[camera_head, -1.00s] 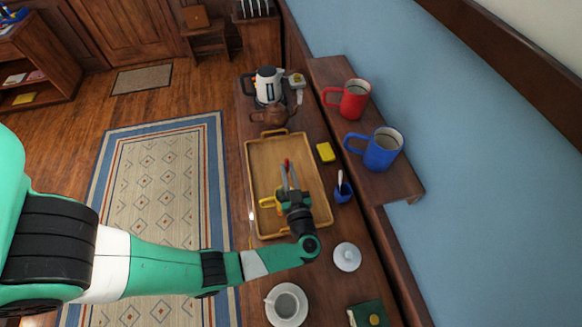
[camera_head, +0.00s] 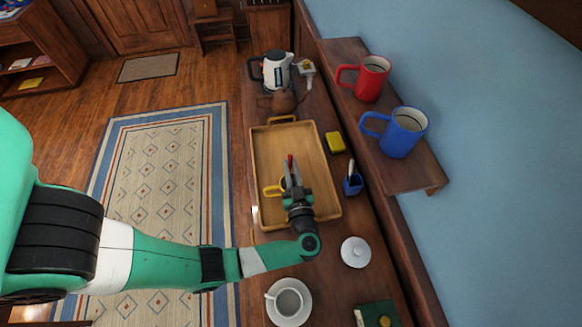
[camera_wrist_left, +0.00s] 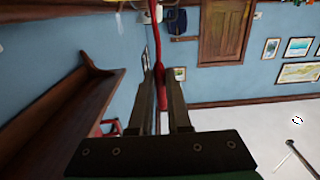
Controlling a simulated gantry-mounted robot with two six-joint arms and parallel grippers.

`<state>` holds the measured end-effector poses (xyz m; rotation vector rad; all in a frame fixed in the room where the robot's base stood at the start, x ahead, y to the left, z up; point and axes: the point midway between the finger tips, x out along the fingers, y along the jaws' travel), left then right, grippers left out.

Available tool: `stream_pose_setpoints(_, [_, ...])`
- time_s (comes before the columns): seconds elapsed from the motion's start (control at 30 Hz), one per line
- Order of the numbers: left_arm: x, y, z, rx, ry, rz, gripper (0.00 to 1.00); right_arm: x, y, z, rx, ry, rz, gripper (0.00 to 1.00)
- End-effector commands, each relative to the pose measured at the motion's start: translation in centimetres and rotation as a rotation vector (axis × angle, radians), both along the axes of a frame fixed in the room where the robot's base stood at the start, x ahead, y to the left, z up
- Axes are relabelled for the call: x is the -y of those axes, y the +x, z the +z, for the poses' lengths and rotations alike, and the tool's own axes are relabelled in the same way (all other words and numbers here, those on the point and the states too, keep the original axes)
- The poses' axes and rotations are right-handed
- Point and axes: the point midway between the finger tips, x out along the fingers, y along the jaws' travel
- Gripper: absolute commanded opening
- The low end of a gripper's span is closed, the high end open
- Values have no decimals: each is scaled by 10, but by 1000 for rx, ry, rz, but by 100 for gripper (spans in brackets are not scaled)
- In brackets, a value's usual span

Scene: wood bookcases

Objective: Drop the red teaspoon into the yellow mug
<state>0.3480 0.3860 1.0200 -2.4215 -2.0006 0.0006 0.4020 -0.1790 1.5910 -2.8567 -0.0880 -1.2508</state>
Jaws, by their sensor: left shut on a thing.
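The red teaspoon (camera_wrist_left: 159,75) stands between the fingers of my left gripper (camera_wrist_left: 158,90) in the left wrist view, and the fingers are shut on it. In the head view its red end (camera_head: 290,158) shows at the fingertips of my left gripper (camera_head: 291,170). The yellow mug (camera_head: 272,190) is on the wooden tray, partly hidden behind the gripper; its handle side shows at the left. The gripper is over the mug and tray in this view; the height gap cannot be told. My right gripper is not in view.
The wooden tray (camera_head: 265,150) has bare room at its far end. A yellow sponge (camera_head: 335,142) and a blue holder (camera_head: 353,185) are to its right. Red (camera_head: 372,80) and blue (camera_head: 403,132) mugs stand on the shelf. A white cup (camera_head: 288,300) and lid (camera_head: 355,252) are nearer.

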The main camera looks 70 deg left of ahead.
Motion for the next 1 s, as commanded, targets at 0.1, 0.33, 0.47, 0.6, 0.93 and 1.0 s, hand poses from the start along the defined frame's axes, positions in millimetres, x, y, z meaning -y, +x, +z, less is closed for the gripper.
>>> stream_pose_setpoints(0.1, [0,0,1,0,0,0,0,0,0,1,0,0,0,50])
stream_pose_setpoints(0.33, [0,0,1,0,0,0,44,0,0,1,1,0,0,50])
stream_pose_setpoints(0.47, [0,0,1,0,0,0,50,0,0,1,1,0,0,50])
stream_pose_setpoints(0.6, [0,0,1,0,0,0,50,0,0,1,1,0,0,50])
stream_pose_setpoints(0.93, [42,-6,1,0,0,-8,50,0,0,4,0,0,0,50])
stream_pose_setpoints(1.0, [59,-10,1,0,0,-9,50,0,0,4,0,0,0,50])
